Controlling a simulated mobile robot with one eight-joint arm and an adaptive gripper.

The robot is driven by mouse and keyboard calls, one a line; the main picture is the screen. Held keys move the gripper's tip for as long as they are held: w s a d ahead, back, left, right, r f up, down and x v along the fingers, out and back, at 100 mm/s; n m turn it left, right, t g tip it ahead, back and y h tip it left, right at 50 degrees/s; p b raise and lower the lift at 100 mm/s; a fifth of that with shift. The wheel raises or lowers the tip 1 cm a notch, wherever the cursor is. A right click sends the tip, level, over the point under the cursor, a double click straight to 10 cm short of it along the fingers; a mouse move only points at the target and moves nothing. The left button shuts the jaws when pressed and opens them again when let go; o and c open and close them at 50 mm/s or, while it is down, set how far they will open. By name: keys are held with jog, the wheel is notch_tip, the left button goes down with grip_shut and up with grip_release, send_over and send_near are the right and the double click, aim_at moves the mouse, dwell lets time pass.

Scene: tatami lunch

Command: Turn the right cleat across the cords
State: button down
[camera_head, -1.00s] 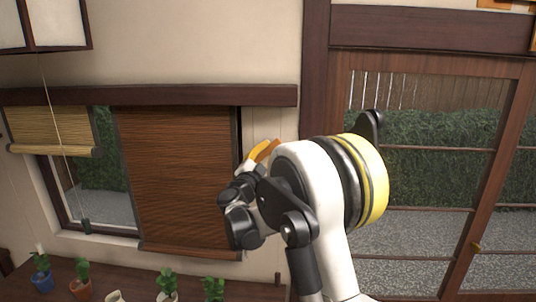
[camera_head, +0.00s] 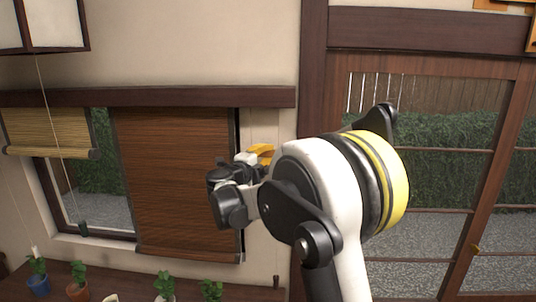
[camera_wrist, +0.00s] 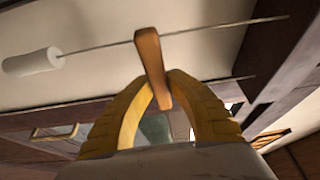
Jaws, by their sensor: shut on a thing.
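The right cleat (camera_wrist: 151,62) is a small wooden bar in the wrist view, between the yellow fingertips of my gripper (camera_wrist: 165,88). My gripper is shut on its lower part; the upper end sticks out beyond the tips. A thin cord (camera_wrist: 225,28) passes the cleat's upper end, and the cleat's long side lies across its line in this view. A second cord (camera_wrist: 228,79) shows right of the fingers. A white cylindrical pull (camera_wrist: 32,62) hangs on the first cord. In the head view my gripper (camera_head: 262,152) is right of the brown blind, and the cleat is not clearly visible.
The brown blind (camera_head: 175,180) hangs left of my gripper, with a dark wooden post (camera_head: 315,60) to the right. Several potted plants, including one in a blue pot (camera_head: 39,284), stand on the ledge below. A half-raised light blind (camera_head: 45,130) hangs far left.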

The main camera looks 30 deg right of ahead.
dwell(0.4)
jog(key=c, duration=1.3)
grip_release()
jog(key=v, duration=1.2)
jog(key=shift+r, duration=0.15)
